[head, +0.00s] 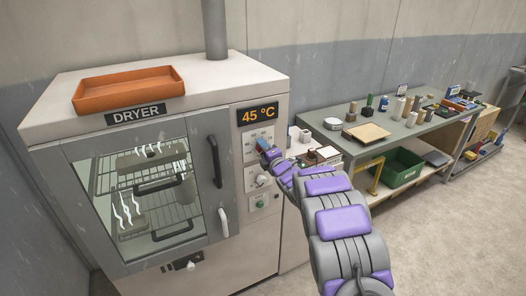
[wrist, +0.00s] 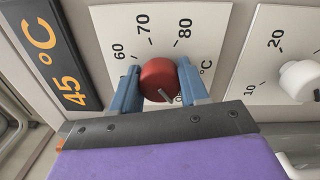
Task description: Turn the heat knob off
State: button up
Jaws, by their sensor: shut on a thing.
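The heat knob (wrist: 158,76) is a round red knob with a light pointer mark, on a white dial plate (wrist: 108,22) marked 60, 70, 80 and °C. My gripper (wrist: 158,86) has its two blue fingers closed on either side of the knob. The pointer mark faces the lower right in the wrist view, partly toward the "0" by the right finger. Some of the scale is hidden behind my gripper. In the head view my gripper (head: 264,146) covers the knob on the dryer's right panel. The dryer's display (head: 259,116) reads 45 °C.
A second white knob (wrist: 299,78) with marks 10 and 20 sits beside the heat dial. A green button (head: 260,202) is lower on the panel. The dryer door (head: 80,170) is shut, with a dark handle (head: 214,160). An orange tray (head: 130,88) lies on top.

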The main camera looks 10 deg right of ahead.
jog(key=shift+f, duration=0.45)
jog(key=o, duration=0.8)
jog(key=shift+o, duration=1.2)
jog(key=shift+r, duration=0.25)
jog(key=shift+s, duration=0.1)
jog(key=p+v, duration=0.3)
jog(key=v, duration=1.4)
jog(key=shift+d, duration=0.15)
